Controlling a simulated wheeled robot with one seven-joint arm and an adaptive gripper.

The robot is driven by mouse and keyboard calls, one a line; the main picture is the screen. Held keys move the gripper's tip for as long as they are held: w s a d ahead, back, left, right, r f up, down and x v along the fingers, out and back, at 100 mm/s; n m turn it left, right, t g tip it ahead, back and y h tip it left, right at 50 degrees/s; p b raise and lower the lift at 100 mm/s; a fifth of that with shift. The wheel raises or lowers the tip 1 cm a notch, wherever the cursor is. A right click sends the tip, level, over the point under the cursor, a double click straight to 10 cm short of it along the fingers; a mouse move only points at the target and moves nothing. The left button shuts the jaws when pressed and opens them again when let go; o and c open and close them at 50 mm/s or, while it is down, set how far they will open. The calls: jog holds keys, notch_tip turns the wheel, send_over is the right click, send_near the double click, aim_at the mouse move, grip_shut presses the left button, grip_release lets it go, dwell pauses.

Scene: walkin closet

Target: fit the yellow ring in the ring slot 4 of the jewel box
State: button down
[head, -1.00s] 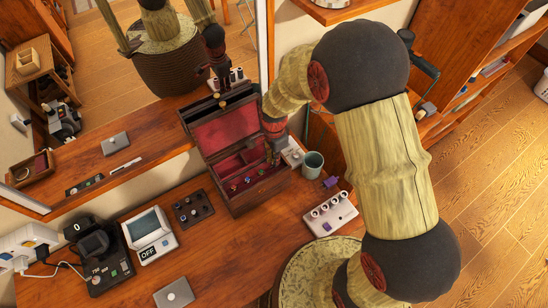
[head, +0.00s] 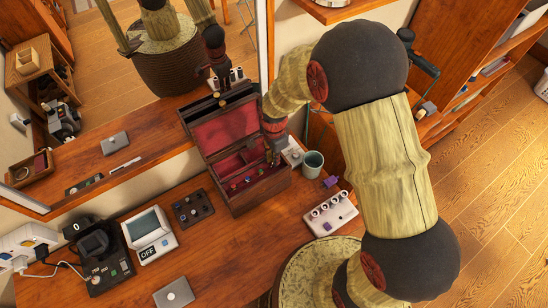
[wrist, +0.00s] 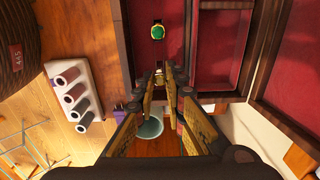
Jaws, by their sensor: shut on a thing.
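The jewel box (head: 262,198) stands open on the wooden dresser, lined in red, its lid leaning back toward the mirror. My gripper (head: 272,157) points down into the right end of the box. In the wrist view, my gripper (wrist: 166,84) is shut on a small gold band, the yellow ring (wrist: 158,73), at the fingertips over the red lining. A green-stone ring (wrist: 158,32) sits in the same compartment, apart from the fingertips. Several small rings show along the box front in the head view. The slot under the held ring is hidden by my fingers; slot numbers are not readable.
A grey-green cup (head: 313,161) and a purple block (head: 330,181) stand close right of the box. A white stand with several rolls or cones (head: 331,212) is in front of them. A dark control panel (head: 194,208) lies left of the box. The front dresser top is partly clear.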

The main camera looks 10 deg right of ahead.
jog(key=shift+f+b, duration=0.45)
jog(key=shift+f, duration=0.4)
dwell(1.3)
jog(key=c, duration=1.8)
grip_release()
jog(key=shift+o, duration=0.2)
notch_tip(320, 180, up, 12)
